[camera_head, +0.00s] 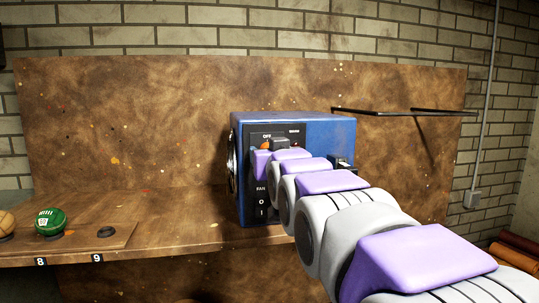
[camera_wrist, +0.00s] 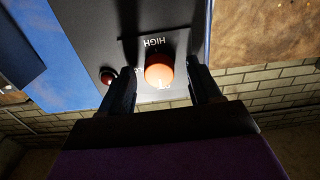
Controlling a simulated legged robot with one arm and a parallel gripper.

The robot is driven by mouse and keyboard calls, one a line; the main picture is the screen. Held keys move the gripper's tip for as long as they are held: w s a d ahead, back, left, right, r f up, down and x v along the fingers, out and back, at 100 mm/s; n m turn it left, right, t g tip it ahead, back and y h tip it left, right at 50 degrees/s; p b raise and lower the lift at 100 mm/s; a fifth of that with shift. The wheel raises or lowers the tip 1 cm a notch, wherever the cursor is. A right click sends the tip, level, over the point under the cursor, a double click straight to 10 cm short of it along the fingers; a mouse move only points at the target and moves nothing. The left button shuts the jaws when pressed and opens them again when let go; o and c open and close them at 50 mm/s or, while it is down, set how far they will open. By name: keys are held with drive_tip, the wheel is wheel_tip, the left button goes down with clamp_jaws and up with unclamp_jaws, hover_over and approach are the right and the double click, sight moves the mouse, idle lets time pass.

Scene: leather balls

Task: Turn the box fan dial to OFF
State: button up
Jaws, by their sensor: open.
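The blue box fan (camera_head: 338,128) stands on the brown bench, its black control panel (camera_head: 262,186) facing me. The panel carries an OFF label at the top and a FAN switch (camera_head: 262,203) marked O and I lower down. The orange dial (camera_wrist: 159,68) shows in the wrist view below an upside-down HIGH label; the head view shows only a sliver of it. My gripper (camera_wrist: 163,88) is open, with one dark finger on each side of the dial. I cannot tell whether the fingers touch it. The dial's pointer is not clear. In the head view my arm hides much of the panel.
A small red light or button (camera_wrist: 107,75) sits beside the dial. At the left, a wooden board (camera_head: 125,228) holds a green ball (camera_head: 50,222), part of a tan ball (camera_head: 6,222) and an empty black ring (camera_head: 106,232). Black rods (camera_head: 400,112) jut out behind the fan.

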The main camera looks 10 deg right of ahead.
drive_tip(key=s+b, duration=0.1)
drive_tip(key=s, duration=1.6)
drive_tip(key=shift+s, duration=0.2)
drive_tip(key=shift+a, duration=0.1)
